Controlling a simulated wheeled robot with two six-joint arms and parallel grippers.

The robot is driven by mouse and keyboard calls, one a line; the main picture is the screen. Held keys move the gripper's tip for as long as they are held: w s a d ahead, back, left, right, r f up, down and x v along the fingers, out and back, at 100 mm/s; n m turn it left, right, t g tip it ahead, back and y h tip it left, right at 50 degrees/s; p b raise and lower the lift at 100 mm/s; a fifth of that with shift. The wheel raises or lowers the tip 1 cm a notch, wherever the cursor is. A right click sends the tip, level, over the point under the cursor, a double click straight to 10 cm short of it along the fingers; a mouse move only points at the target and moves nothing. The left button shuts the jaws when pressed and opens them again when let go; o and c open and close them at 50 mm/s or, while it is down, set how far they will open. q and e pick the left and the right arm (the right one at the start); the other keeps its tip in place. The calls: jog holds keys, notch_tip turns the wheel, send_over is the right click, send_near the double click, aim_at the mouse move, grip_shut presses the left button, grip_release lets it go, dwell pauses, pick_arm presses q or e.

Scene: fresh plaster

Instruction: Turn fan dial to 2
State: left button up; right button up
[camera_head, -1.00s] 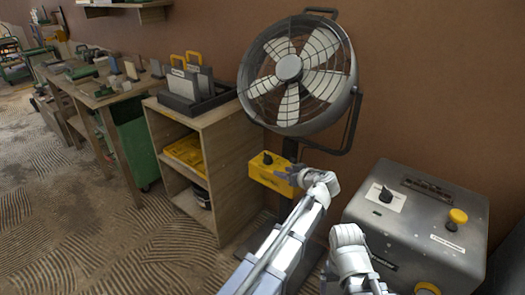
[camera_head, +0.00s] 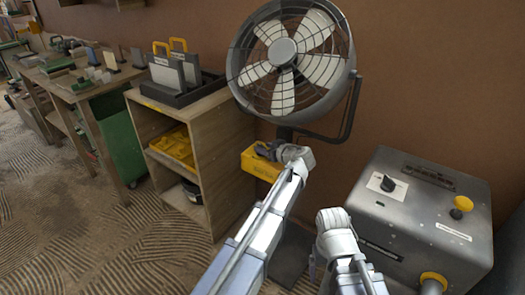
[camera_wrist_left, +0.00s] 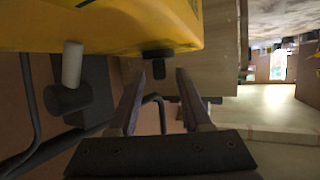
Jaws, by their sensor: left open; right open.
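The grey fan (camera_head: 290,62) stands by the brown wall. Its yellow control box (camera_head: 259,166) is on the stand below the fan head. My left gripper (camera_head: 268,149) is at this box, in front of its dial, which it largely hides in the head view. In the left wrist view the black dial (camera_wrist_left: 158,66) shows on the yellow box (camera_wrist_left: 110,28), between and just beyond the fingertips of my open left gripper (camera_wrist_left: 160,73). I cannot tell whether they touch, and the dial's setting is not readable. My right gripper (camera_head: 314,267) is low, partly hidden by its arm, apart from the fan.
A grey metal machine (camera_head: 430,215) with a black knob and yellow buttons stands to the right. A wooden shelf (camera_head: 225,125) with yellow trays is close on the left of the fan box. A long workbench (camera_head: 85,95) stands further left.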

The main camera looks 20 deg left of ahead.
pick_arm(q)
jog(key=shift+x, duration=0.95)
grip_shut()
